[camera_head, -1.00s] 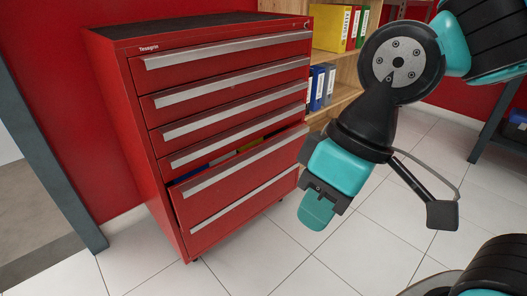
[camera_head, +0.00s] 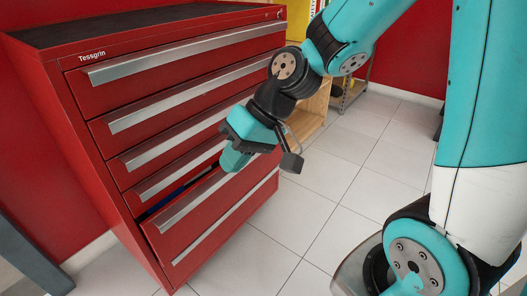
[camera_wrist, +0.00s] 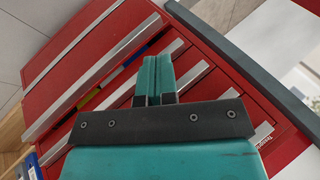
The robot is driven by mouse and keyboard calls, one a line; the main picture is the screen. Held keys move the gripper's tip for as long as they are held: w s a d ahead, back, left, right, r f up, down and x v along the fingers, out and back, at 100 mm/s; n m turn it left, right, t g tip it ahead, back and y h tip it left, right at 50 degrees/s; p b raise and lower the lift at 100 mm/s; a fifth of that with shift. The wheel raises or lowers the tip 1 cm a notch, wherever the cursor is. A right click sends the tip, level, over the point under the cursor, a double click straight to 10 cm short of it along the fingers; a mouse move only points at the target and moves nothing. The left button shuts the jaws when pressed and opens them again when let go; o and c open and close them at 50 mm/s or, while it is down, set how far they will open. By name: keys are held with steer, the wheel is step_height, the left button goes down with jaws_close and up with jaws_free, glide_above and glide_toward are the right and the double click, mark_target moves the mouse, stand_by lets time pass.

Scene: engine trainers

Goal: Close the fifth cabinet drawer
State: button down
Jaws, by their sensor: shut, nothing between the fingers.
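The red cabinet (camera_head: 80,132) stands at the left in the head view. Its fifth drawer (camera_head: 207,214), second from the bottom, is pulled part way out, with a gap above its front. In the wrist view its long metal handle (camera_wrist: 92,78) and coloured contents (camera_wrist: 110,90) show left of the fingers. The other drawers look shut. My gripper (camera_head: 232,160) is shut and empty, in front of the cabinet by the fifth drawer's upper right part, which it partly hides. Its fingers (camera_wrist: 158,68) are together in the wrist view. I cannot tell whether they touch the drawer.
A wooden shelf (camera_head: 308,118) with binders stands just right of the cabinet, partly behind my arm. A dark grey post (camera_head: 30,250) stands at the lower left. The tiled floor (camera_head: 330,205) right of the cabinet is clear.

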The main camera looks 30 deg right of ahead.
steer(key=w+d+f+m+t, duration=0.4)
steer(key=w+d+f+m, duration=0.25)
steer(key=w+d, duration=0.2)
steer(key=w+d+f+m+t+h, duration=0.1)
steer(key=d+f+m+t+h, duration=0.15)
steer(key=d+f+m, duration=0.45)
steer(key=w+d+f+m+t+h, duration=0.1)
steer(key=d+f+m+t, duration=0.2)
steer(key=d, duration=0.7)
steer(key=r+b+x, duration=0.1)
steer(key=b+x, duration=0.2)
steer(key=x, duration=1)
steer(key=shift+w+a+n, duration=0.4)
steer(key=shift+w+n, duration=0.05)
steer(key=shift+w, duration=0.1)
steer(key=shift+r+y, duration=0.1)
steer(key=shift+y, duration=0.15)
